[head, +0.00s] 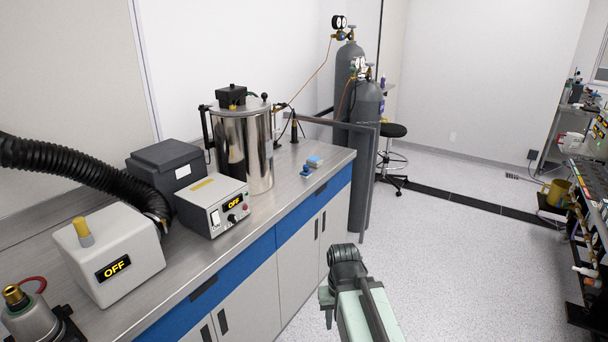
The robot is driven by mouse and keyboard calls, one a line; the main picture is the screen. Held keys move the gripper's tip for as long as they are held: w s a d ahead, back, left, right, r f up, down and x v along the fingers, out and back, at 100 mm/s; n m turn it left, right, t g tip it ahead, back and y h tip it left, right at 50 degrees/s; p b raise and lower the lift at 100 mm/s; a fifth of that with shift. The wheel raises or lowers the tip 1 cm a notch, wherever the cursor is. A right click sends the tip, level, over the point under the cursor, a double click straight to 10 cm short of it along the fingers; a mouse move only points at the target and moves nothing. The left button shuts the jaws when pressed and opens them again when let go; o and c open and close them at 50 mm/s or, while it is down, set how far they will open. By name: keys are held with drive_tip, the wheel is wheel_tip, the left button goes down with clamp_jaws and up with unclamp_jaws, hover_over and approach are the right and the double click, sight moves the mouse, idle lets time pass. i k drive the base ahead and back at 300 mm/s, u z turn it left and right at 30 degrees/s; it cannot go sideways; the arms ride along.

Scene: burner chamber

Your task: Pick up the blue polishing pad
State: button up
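A small light-blue block-like piece (313,161) lies on the steel counter (262,213) near its right end, and it looks like the blue polishing pad. A smaller darker blue piece (306,171) lies right in front of it; I cannot tell whether the two are one object. My own arm shows at the bottom centre, in front of the counter's cabinets, well short of the blue pieces. I cannot make out gripper fingers, and nothing touches the blue pieces.
A shiny metal vessel (243,150) and a control box reading OFF (213,205) stand left of the blue pieces. A white OFF unit (108,261) stands nearer. Grey gas cylinders (366,110) stand past the counter's end. Open floor (460,260) lies to the right.

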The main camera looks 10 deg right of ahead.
sight(306, 173)
drive_tip(key=z, duration=1.3)
drive_tip(key=i, duration=4.15)
drive_tip(key=u, duration=3.7)
